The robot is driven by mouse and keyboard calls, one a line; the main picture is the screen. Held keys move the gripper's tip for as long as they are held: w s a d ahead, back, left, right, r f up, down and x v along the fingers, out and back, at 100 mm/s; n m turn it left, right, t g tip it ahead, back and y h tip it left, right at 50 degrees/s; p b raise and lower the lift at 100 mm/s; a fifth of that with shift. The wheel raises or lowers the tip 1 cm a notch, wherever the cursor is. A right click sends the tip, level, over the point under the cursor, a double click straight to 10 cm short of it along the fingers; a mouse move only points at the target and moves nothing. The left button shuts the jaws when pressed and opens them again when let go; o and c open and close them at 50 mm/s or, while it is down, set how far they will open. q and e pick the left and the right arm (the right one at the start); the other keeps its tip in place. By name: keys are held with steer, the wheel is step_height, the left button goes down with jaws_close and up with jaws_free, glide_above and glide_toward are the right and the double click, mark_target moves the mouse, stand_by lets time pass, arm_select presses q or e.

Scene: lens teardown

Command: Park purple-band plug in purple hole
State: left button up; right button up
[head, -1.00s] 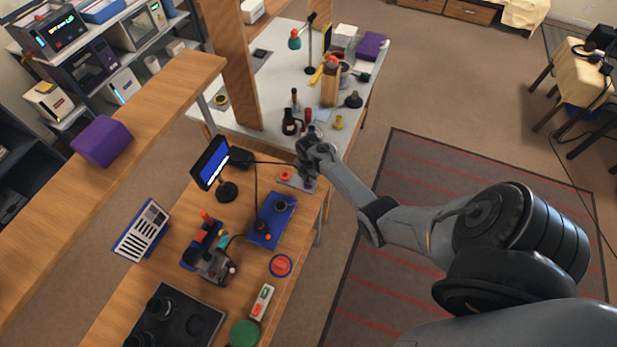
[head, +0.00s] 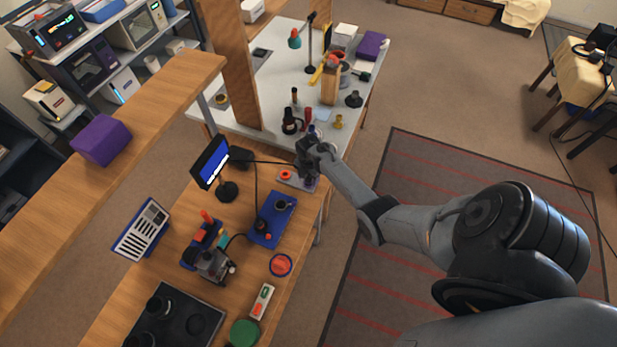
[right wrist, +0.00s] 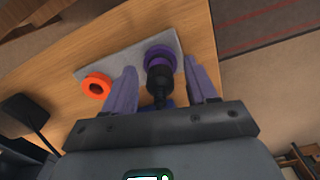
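A grey plate (right wrist: 126,56) lies on the wooden bench; it also shows in the head view (head: 290,180). It carries an orange ring (right wrist: 96,86) and a purple ring (right wrist: 161,53). A black plug (right wrist: 159,78) stands at the purple ring, between my right fingers. My right gripper (right wrist: 161,66) is open, with a gap on each side of the plug. In the head view my right gripper (head: 309,170) is over the plate's right end and hides part of it. I cannot tell the plug's own band from the ring, nor how deep it sits. My left gripper is not in view.
A blue tray (head: 272,218) lies just in front of the plate, and a small monitor (head: 210,162) stands to the left. A black bottle (head: 290,122) and a yellow piece (head: 338,121) stand on the white table beyond. The bench's right edge is close to the plate.

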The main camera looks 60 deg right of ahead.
steer(key=shift+r, duration=0.1)
steer(key=shift+r, duration=0.3)
step_height(320, 180, up, 10)
steer(key=shift+p, duration=0.85)
steer(key=shift+s, duration=0.1)
